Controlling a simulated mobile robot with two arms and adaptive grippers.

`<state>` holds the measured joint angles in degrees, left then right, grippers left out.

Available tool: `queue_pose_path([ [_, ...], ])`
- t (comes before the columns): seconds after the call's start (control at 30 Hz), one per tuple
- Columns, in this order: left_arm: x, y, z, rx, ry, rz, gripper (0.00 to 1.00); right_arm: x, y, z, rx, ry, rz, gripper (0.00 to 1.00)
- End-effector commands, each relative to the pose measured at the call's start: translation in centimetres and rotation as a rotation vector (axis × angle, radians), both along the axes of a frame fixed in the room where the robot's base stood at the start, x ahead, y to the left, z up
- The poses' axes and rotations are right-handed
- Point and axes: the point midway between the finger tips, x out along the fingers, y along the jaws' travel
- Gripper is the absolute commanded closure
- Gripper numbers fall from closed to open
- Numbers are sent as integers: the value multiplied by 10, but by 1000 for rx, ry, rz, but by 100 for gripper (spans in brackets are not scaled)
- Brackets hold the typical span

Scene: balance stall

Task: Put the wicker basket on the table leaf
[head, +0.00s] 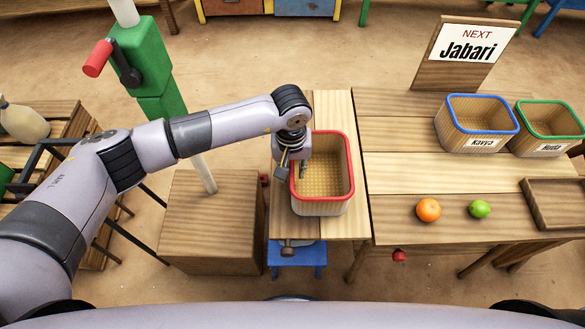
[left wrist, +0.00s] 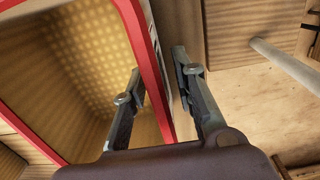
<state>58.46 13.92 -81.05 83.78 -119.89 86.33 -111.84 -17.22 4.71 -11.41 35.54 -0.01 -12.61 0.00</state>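The wicker basket (head: 333,207) has a red rim, looks empty and is upright over the table leaf (head: 329,112), the narrow wooden panel left of the main table. It seems to rest on the leaf, though its underside is hidden. My left gripper (head: 303,170) is at the basket's left wall. In the left wrist view the gripper (left wrist: 158,80) has one finger inside the basket (left wrist: 70,60) and one outside, with the red rim between them. The fingers are apart, with a small gap showing beside the wall. My right gripper is not in view.
The main table (head: 400,170) holds a blue-rimmed basket (head: 476,140), a green-rimmed basket (head: 548,146), an orange (head: 428,210), a lime (head: 479,209) and a wooden tray (head: 540,215). A "Jabari" sign (head: 465,45) stands behind. A wooden box (head: 210,230) and green post (head: 150,60) are left.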

Motion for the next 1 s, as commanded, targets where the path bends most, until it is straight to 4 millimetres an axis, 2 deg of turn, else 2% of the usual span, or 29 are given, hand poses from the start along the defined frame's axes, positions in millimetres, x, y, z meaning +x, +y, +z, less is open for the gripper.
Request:
queue_pose_path([
  [0.3,2,1,66,-2,-8,-2,74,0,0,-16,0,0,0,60],
  [0.5,2,2,101,-1,-6,-1,74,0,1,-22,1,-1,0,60],
  [0.7,1,2,116,-2,-4,0,74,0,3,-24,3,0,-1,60],
  [1.0,0,2,117,-3,-2,0,74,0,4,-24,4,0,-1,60],
])
